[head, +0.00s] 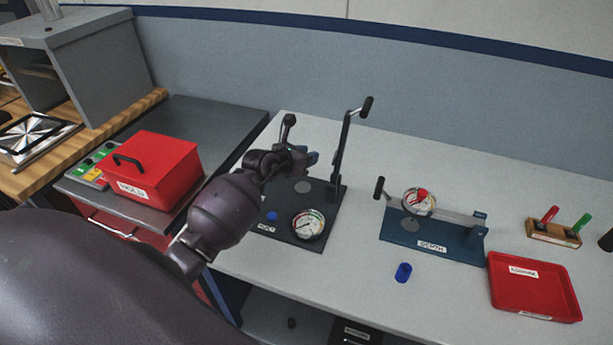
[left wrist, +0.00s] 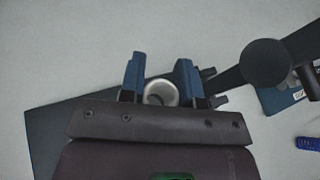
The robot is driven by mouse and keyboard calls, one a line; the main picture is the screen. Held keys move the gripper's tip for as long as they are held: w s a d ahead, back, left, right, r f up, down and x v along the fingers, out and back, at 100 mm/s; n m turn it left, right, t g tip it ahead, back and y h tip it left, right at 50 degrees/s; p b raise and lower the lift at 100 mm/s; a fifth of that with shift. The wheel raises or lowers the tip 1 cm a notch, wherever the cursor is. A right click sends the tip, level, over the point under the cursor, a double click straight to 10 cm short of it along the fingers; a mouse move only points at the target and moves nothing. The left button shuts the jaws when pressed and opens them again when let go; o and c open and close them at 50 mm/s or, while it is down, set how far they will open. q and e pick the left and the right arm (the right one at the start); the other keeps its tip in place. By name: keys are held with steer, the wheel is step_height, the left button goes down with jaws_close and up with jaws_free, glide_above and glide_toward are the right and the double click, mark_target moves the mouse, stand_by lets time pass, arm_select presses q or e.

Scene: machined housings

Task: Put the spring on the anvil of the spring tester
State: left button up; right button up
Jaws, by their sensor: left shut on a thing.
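My left gripper (head: 308,157) is above the dark base (head: 330,212) of the tester with a gauge (head: 308,224) and an upright lever (head: 343,145). A grey disc (head: 303,187), which looks like the anvil, lies on this base below the gripper. In the left wrist view the fingers of my left gripper (left wrist: 160,82) are shut on a pale, hollow ring-shaped thing, which looks like the spring (left wrist: 160,93) seen end-on. The spring cannot be made out in the head view. My right gripper is not in view.
The lever's black handle (head: 367,107) rises close right of my left gripper. A blue depth gauge (head: 433,233), a blue cylinder (head: 403,272) and a red tray (head: 533,287) stand to the right. A red box (head: 152,170) is at the left. The table's front middle is clear.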

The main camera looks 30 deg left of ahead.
mark_target(307, 184)
arm_select(q)
steer(key=shift+f, duration=1.6)
step_height(307, 184, down, 3)
steer(key=shift+f+b, duration=0.1)
steer(key=shift+b, duration=0.45)
steer(key=shift+f, duration=0.4)
steer(key=shift+r, duration=0.1)
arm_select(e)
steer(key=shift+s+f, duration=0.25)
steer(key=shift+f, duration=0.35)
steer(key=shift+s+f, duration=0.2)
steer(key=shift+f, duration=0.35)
arm_select(q)
steer(key=shift+f, duration=0.25)
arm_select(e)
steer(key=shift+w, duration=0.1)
arm_select(q)
steer(key=o, duration=0.9)
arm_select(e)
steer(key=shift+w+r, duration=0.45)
